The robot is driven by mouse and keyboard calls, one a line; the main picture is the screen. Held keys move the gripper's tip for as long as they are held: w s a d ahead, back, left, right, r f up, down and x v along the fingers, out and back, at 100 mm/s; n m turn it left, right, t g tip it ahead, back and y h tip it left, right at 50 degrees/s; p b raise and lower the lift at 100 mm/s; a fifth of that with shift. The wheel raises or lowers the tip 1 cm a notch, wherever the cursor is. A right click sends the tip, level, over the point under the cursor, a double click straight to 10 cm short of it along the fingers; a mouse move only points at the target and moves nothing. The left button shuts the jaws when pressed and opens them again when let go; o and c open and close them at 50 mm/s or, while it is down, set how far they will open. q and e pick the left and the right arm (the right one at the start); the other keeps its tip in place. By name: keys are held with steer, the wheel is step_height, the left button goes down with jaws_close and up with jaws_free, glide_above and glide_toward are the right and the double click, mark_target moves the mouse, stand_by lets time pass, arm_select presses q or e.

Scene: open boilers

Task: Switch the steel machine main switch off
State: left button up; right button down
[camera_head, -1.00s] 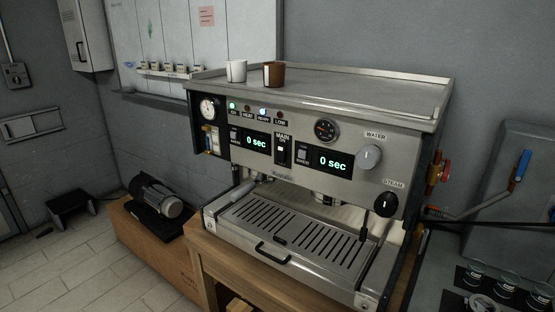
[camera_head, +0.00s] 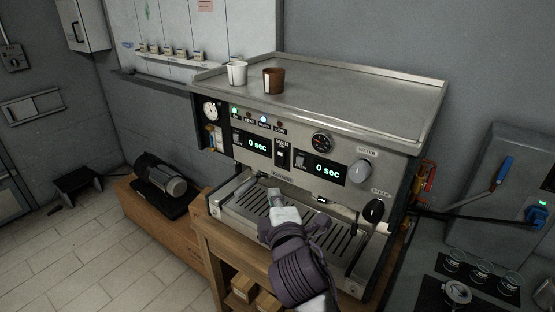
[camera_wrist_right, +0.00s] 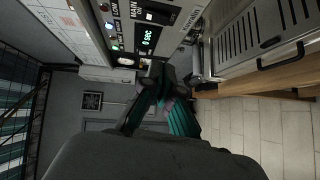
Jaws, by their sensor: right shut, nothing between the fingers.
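The steel machine (camera_head: 330,95) stands on a wooden stand, its front lit with two green "0 sec" displays. The main switch (camera_head: 282,157) is a small dark panel with a light rocker between the displays, under the label "MAIN". It also shows in the right wrist view (camera_wrist_right: 158,16), near the top. My right gripper (camera_head: 277,196) is in front of the machine, below the main switch and over the drip tray (camera_head: 245,207), apart from the switch. Its fingers (camera_wrist_right: 160,78) are shut and empty in the right wrist view. My left gripper is in neither view.
A white mug (camera_head: 237,73) and a brown mug (camera_head: 273,81) stand on the machine's top. Knobs (camera_head: 360,171) sit at the right of the front panel. A dark motor pump (camera_head: 160,178) rests on a low wooden box at left. Free floor (camera_head: 90,255) lies at lower left.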

steer(key=shift+r, duration=0.3)
steer(key=shift+w, duration=0.1)
steer(key=p, duration=0.3)
glide_toward(280, 158)
steer(key=w+a, duration=0.3)
steer(key=a, duration=0.1)
steer(key=shift+w+d+f+p, duration=0.25)
steer(key=shift+w+d+f, duration=0.05)
steer(key=shift+w, duration=0.35)
steer(key=shift+w+d+f+p, duration=0.2)
steer(key=shift+w+d+f, duration=0.15)
steer(key=shift+w, duration=0.3)
steer(key=shift+w+d+f+p, duration=0.25)
steer(key=shift+w+d+f, duration=0.05)
steer(key=shift+w, duration=0.3)
